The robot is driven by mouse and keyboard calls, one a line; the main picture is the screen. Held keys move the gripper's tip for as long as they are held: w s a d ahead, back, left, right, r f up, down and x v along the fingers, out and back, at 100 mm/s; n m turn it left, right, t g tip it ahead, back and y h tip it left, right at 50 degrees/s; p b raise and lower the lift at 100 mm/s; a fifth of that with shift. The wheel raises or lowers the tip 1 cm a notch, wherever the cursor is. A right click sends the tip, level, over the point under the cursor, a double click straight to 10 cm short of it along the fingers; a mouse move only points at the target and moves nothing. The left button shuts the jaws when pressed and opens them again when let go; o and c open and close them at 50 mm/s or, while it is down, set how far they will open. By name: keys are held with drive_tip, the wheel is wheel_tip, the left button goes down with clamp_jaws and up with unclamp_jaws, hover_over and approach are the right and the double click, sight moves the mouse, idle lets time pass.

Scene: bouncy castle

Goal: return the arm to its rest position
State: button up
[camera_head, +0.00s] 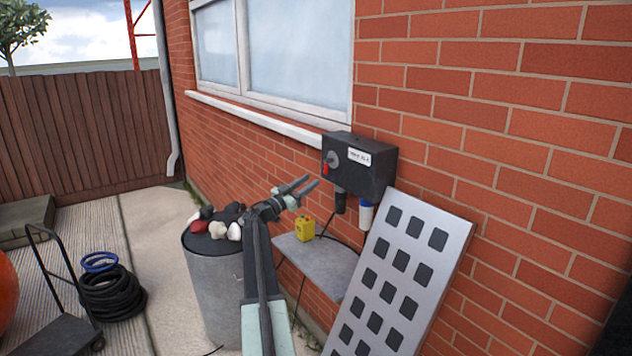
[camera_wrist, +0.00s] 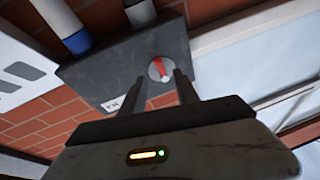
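My gripper (camera_head: 304,188) is at the end of my raised arm, in front of the brick wall and left of a black wall box (camera_head: 366,166). Its two fingers are apart with nothing between them. In the wrist view my gripper (camera_wrist: 162,82) points toward the box (camera_wrist: 110,72), which appears upside down. A round grey dial with a red handle (camera_wrist: 159,68) lies just beyond the fingertips in that view. The red handle also shows in the head view (camera_head: 325,168). A gap between fingers and dial seems to show, but its size is hard to tell.
A grey shelf (camera_head: 335,268) carries a yellow box (camera_head: 305,228). A metal drum (camera_head: 213,290) with stones on top stands left of my arm. A perforated panel (camera_head: 440,268) leans right. A black hose coil (camera_head: 112,297) and a trolley (camera_head: 62,335) are left. Paving between is clear.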

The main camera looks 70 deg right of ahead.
idle(0.4)
drive_tip(key=w+a+f+n+t, duration=0.25)
drive_tip(key=w+a+t, duration=0.45)
drive_tip(key=w+a, duration=1.55)
drive_tip(key=w+a+f+n+t+y, duration=0.1)
drive_tip(key=w+a+f, duration=0.1)
drive_tip(key=w+a, duration=0.3)
drive_tip(key=w+a+f+n+t+y, duration=0.1)
drive_tip(key=w+a+f, duration=0.15)
drive_tip(key=a, duration=0.35)
drive_tip(key=s+a+f+n+t+y, duration=0.1)
drive_tip(key=a+f+n+y, duration=0.2)
drive_tip(key=a+f, duration=0.55)
drive_tip(key=s+a+f+n+t+y, duration=0.1)
drive_tip(key=a+f+n+y, duration=0.15)
drive_tip(key=a, duration=1.05)
drive_tip(key=s+a+f+n+y, duration=0.1)
drive_tip(key=a+f+n+y, duration=0.15)
drive_tip(key=a+f, duration=0.6)
drive_tip(key=s+a+f+n+g+y, duration=0.1)
drive_tip(key=s+a+n+y, duration=0.3)
drive_tip(key=a, duration=0.7)
drive_tip(key=s+a+f+n+g+y, duration=0.1)
drive_tip(key=s+a+f+n+y, duration=0.2)
drive_tip(key=s+a+n+y, duration=0.2)
drive_tip(key=s+a+n, duration=0.3)
drive_tip(key=a, duration=0.3)
drive_tip(key=shift+a, duration=0.25)
